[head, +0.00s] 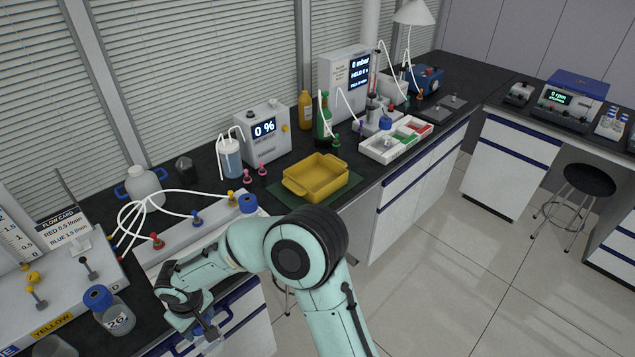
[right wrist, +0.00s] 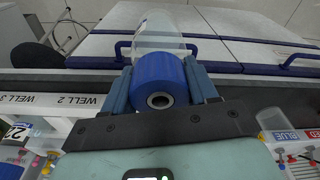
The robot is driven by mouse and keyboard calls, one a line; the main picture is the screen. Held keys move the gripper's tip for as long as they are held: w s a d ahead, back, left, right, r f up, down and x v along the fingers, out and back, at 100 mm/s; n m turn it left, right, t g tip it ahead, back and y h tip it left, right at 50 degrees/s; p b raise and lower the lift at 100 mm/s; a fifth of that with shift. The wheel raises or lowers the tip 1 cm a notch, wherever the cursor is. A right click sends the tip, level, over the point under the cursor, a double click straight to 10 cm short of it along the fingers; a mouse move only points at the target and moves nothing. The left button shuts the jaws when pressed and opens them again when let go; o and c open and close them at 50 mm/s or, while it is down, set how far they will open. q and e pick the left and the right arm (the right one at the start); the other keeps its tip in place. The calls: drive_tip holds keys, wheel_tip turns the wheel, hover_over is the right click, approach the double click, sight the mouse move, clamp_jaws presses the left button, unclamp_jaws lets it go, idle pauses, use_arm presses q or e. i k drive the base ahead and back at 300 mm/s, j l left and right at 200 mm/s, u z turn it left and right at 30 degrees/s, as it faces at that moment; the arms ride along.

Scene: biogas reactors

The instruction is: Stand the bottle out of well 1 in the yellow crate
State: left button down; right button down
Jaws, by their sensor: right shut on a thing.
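The yellow crate (head: 289,186) stands on a dark green mat on the bench, and it looks empty. My right gripper (head: 208,333) is low at the front of the bench in the head view, left of and nearer than the crate. In the right wrist view its fingers (right wrist: 161,88) are shut on the blue cap of a clear bottle (right wrist: 160,35). The bottle is apart from the crate. In the head view the gripper and arm mostly hide it. My left gripper is not in view.
A white rack (head: 170,250) lies behind my arm; its labels WELL 2 and WELL 3 (right wrist: 70,100) show in the right wrist view. A blue-capped bottle (head: 248,204) is at its far end. Another bottle (head: 115,318) stands at lower left. A green bottle (head: 323,125) is behind the crate.

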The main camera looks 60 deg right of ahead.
sight(321, 179)
drive_tip(key=k+l, duration=0.1)
drive_tip(key=l, duration=0.4)
drive_tip(key=k+l, duration=0.1)
drive_tip(key=l, duration=0.45)
drive_tip(key=k+l, duration=0.15)
drive_tip(key=l, duration=0.35)
drive_tip(key=k+l, duration=0.1)
drive_tip(key=l, duration=0.4)
drive_tip(key=k+l, duration=0.1)
drive_tip(key=l, duration=0.45)
